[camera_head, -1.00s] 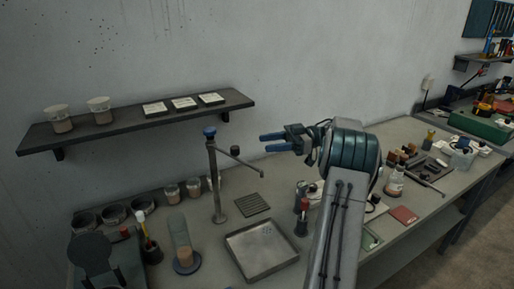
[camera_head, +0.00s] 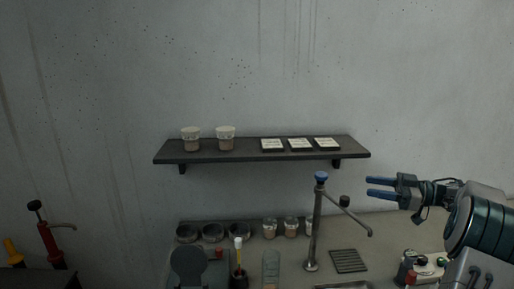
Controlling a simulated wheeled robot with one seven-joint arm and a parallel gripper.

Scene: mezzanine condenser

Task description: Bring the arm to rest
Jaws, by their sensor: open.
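My gripper (camera_head: 382,188) is at the right of the head view, in the air in front of the wall. Its two blue fingers point left and are parted, with nothing between them. It is above the workbench (camera_head: 392,233), near the right end of the wall shelf and just right of the blue-topped tap (camera_head: 319,222). My arm reaches in from the right edge, and its lower part is cut off.
The shelf (camera_head: 262,151) bears two cups (camera_head: 226,138) and three small flat blocks (camera_head: 300,144). Below stand several dark bowls (camera_head: 213,232), jars (camera_head: 291,227), a grate (camera_head: 348,261) and bottles (camera_head: 407,266). A red pump-like tool (camera_head: 50,240) is at far left.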

